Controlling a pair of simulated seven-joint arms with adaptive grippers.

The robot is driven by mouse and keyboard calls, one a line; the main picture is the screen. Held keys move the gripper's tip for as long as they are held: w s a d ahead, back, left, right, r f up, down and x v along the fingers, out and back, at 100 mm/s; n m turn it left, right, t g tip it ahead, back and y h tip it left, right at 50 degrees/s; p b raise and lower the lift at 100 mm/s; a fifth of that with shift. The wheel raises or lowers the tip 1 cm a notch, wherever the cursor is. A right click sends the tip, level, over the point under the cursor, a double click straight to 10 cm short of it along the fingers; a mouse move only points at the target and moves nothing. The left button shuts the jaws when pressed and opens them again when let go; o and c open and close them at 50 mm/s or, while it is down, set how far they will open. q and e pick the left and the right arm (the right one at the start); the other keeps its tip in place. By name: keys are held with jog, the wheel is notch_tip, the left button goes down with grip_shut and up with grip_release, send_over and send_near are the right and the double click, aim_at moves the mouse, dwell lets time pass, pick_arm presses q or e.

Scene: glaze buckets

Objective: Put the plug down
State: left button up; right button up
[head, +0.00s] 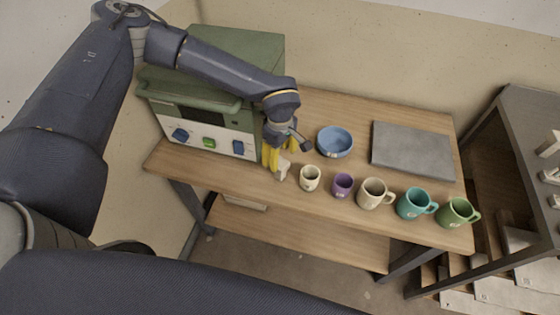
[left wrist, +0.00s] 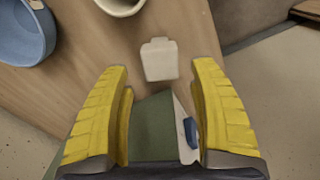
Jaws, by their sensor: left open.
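The plug (head: 283,170) is a small off-white block near the left part of the wooden table, just left of a cream cup. In the left wrist view the plug (left wrist: 159,60) lies just beyond and between the yellow fingertips, with clear gaps to both; it appears to rest on the tabletop. My left gripper (head: 271,164) is open and points down beside the plug, in front of the green kiln-like box. The left wrist view shows its fingers (left wrist: 163,72) spread with nothing between them. My right gripper is not in view.
The green box (head: 229,47) with blue and green knobs stands left. A cream cup (head: 310,178), purple cup (head: 342,185), beige mug (head: 374,194), teal mug (head: 413,203) and green mug (head: 456,212) line the front. A blue bowl (head: 334,141) and grey slab (head: 412,150) lie behind.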

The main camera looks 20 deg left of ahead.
pick_arm(q)
notch_tip(320, 180, up, 8)
jog(key=shift+r, duration=0.25)
dwell(0.5)
